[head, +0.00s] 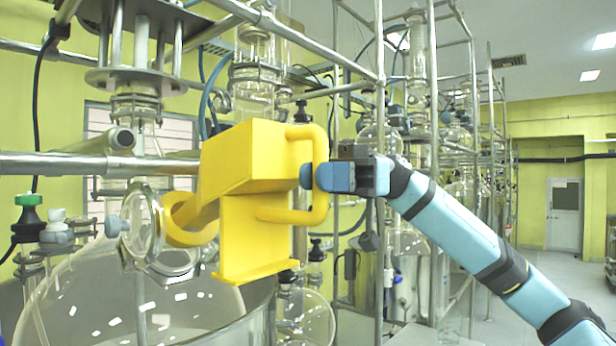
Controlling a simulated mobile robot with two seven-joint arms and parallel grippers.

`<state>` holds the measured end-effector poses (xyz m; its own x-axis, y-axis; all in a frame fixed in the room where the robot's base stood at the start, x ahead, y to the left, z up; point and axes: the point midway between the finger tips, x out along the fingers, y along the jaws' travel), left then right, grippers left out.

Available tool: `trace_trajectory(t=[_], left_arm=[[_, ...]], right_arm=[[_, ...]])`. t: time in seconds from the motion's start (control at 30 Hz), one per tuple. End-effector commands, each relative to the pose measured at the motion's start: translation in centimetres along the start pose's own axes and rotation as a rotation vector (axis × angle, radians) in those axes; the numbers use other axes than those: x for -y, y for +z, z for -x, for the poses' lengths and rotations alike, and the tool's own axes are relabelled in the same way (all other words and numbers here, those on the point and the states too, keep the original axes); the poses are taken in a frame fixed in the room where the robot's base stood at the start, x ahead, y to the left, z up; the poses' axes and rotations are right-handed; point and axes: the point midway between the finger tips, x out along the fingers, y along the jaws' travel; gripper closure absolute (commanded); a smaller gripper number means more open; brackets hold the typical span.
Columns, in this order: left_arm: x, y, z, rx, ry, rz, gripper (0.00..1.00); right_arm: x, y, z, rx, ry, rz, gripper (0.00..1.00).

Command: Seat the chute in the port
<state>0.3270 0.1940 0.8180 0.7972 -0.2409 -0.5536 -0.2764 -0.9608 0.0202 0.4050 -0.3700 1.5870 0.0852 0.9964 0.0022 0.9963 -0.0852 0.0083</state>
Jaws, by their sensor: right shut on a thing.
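The yellow chute (238,158) is in the middle of the head view, with a box-shaped hopper, a flat foot below and a loop handle on its right. My right gripper (319,178) is shut on the handle and holds the chute up in the air. The chute's round spout points left and down. The glass port (143,226), a clear flanged neck on the large reactor vessel, is just left of the spout. The spout end overlaps the port's right edge in the picture; I cannot tell whether it touches or enters it. My left gripper is out of view.
The large glass vessel (75,300) fills the lower left. A horizontal metal bar (70,163) runs behind the chute, and a vertical frame post (379,80) stands behind the gripper. Black and green-capped fittings (28,215) are left of the port. Open floor lies far right.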

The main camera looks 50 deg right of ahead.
Motion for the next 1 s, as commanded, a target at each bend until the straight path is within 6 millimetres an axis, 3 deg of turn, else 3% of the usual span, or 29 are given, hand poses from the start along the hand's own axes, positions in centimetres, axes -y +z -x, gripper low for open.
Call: trace_trajectory(t=[1.0], left_arm=[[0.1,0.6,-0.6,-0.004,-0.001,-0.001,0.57]], right_arm=[[-2.6,2.3,-0.4,-0.002,0.0,0.003,1.0]])
